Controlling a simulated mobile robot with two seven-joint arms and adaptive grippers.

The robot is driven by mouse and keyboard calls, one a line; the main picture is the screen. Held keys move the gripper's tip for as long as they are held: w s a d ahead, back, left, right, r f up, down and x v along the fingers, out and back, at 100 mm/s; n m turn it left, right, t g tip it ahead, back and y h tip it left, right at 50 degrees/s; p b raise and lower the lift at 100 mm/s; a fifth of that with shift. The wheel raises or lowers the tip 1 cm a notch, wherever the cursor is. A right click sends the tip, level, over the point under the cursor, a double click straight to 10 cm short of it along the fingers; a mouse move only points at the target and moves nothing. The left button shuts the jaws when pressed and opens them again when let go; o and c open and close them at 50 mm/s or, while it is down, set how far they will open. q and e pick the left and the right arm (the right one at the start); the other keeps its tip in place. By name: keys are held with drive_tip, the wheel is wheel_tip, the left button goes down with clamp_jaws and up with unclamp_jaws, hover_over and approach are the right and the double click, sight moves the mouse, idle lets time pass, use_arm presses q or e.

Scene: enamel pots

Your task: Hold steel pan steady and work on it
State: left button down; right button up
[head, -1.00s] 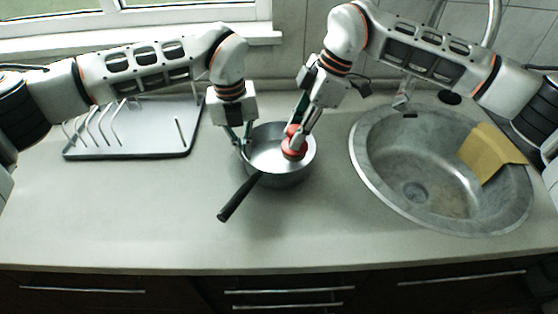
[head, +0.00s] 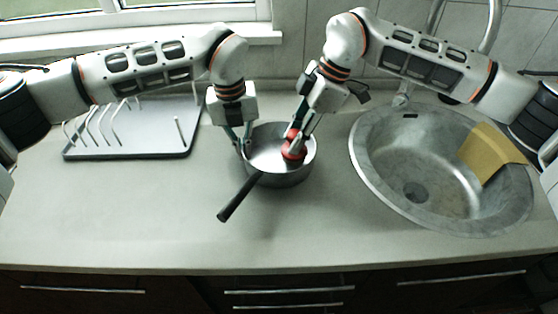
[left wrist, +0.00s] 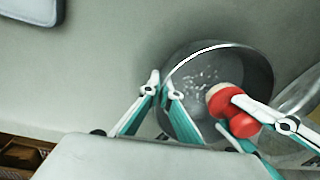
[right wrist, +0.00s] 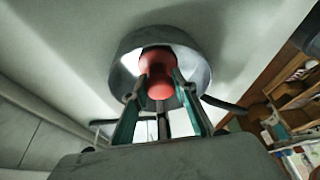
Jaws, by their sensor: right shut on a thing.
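The steel pan (head: 264,160) stands on the counter with its black handle (head: 240,197) pointing toward the front left. My left gripper (head: 243,144) is at the pan's left rim; in the left wrist view its fingertips (left wrist: 161,88) close on the pan wall, one on each side. My right gripper (head: 298,142) is shut on a red, rounded tool (head: 291,153) inside the pan, at its right side. The tool also shows in the right wrist view (right wrist: 158,68). Whitish specks show on the pan's floor (left wrist: 203,78).
A grey dish rack (head: 135,140) stands at the back left. A round metal sink (head: 362,160) with a yellow cloth (head: 490,152) over its edge is at the right. The counter (head: 130,215) in front is clear.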

drive_tip(key=shift+f, duration=0.8)
drive_tip(key=shift+w+a+r, duration=0.15)
drive_tip(key=shift+w+a, duration=0.1)
drive_tip(key=shift+a, duration=0.3)
drive_tip(key=shift+s+d+f, duration=0.3)
drive_tip(key=shift+d+f, duration=0.1)
drive_tip(key=shift+d, duration=0.2)
wheel_tip(320, 180, up, 13)
drive_tip(key=shift+r, duration=0.1)
idle(0.4)
